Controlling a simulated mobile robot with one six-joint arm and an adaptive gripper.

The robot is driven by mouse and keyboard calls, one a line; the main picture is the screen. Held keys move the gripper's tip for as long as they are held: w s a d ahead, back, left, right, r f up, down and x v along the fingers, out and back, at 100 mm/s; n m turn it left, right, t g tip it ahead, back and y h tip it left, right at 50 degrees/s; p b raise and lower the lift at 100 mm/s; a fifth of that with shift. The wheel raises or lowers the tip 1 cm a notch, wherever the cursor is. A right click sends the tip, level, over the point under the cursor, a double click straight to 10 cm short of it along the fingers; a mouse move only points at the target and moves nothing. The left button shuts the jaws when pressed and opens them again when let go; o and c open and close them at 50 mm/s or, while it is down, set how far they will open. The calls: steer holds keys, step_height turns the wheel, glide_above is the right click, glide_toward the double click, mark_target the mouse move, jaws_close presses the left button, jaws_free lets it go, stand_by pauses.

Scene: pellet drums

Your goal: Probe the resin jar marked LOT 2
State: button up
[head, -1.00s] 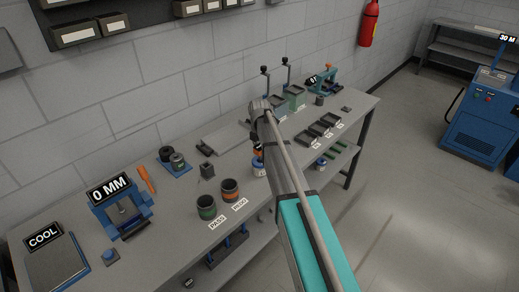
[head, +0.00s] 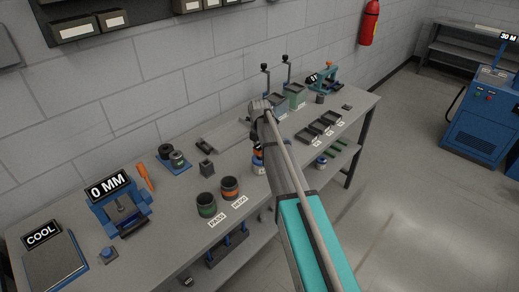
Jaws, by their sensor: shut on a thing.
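My arm reaches over the bench, and its wrist bend is near the back. My gripper (head: 254,139) is mostly hidden behind the forearm; only a dark sliver shows. It is shut on a small orange and black thing (head: 257,152), partly covered by the arm. Just below that thing is a white and blue jar (head: 258,168), also partly hidden; I cannot tell whether they touch. Another white and blue jar (head: 321,162) sits on the lower shelf. I can read no LOT 2 mark on either jar.
On the bench stand a green-ringed pot (head: 206,205) at PASS, an orange-ringed pot (head: 230,188) at REDO, a blue 0 MM device (head: 122,212) and a COOL plate (head: 55,265). Dark trays (head: 320,128) lie right of my arm.

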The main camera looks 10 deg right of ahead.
steer(key=shift+f+b, duration=0.9)
steer(key=shift+f, duration=0.1)
stand_by(0.3)
stand_by(0.4)
steer(key=o, duration=1.2)
steer(key=shift+o, duration=0.2)
steer(key=shift+r, duration=0.15)
step_height(320, 180, up, 12)
steer(key=p, duration=1.2)
